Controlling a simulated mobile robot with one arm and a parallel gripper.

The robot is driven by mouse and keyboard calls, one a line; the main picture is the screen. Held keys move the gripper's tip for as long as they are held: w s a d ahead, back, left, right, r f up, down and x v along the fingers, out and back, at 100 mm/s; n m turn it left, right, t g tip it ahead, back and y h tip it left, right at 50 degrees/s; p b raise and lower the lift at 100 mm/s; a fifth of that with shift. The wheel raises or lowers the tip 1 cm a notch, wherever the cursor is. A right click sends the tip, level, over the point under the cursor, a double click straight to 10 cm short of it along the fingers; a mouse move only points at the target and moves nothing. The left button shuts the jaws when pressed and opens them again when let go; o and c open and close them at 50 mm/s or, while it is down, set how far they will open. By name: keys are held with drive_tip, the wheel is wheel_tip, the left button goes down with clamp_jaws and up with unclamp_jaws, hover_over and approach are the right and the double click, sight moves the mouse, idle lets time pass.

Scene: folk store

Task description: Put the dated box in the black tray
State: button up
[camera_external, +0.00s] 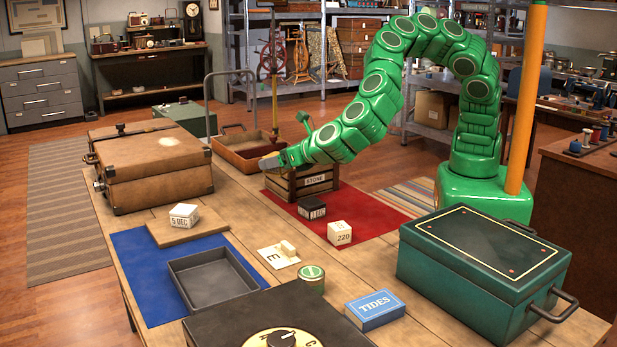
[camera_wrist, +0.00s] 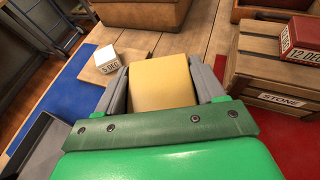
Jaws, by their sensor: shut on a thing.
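My gripper (camera_external: 270,161) is raised above the table, left of the STONE crate. In the wrist view my gripper (camera_wrist: 162,75) has its grey fingers on either side of a plain yellow block (camera_wrist: 163,83) and is shut on it. No date shows on the block's visible face; its other sides are hidden. A white box marked 5 DEC (camera_external: 184,216) sits on a wooden board; it also shows in the wrist view (camera_wrist: 106,58). A red-topped box marked 12 DEC (camera_wrist: 300,45) is at the crate. The black tray (camera_external: 178,284) lies empty on a blue mat.
The STONE crate (camera_external: 318,181) stands on a red mat with a black box (camera_external: 311,208) and a white 220 box (camera_external: 340,233) before it. A brown suitcase (camera_external: 155,170), a TIDES box (camera_external: 375,310), a green tin (camera_external: 311,279) and a large green case (camera_external: 483,265) surround the tray area.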

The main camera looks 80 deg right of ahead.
drive_tip(key=s+a+r+n+y, duration=0.1)
drive_tip(key=s+a+n+y, duration=0.35)
drive_tip(key=a, duration=0.75)
drive_tip(key=s+a+r+n+y, duration=0.1)
drive_tip(key=s+a+n+y, duration=0.3)
drive_tip(key=a, duration=0.7)
drive_tip(key=y, duration=0.2)
hover_over(229, 291)
drive_tip(key=shift+h, duration=0.25)
drive_tip(key=shift+f, duration=6.65)
drive_tip(key=shift+f, duration=0.7)
drive_tip(key=o, duration=1.1)
drive_tip(key=shift+r, duration=0.15)
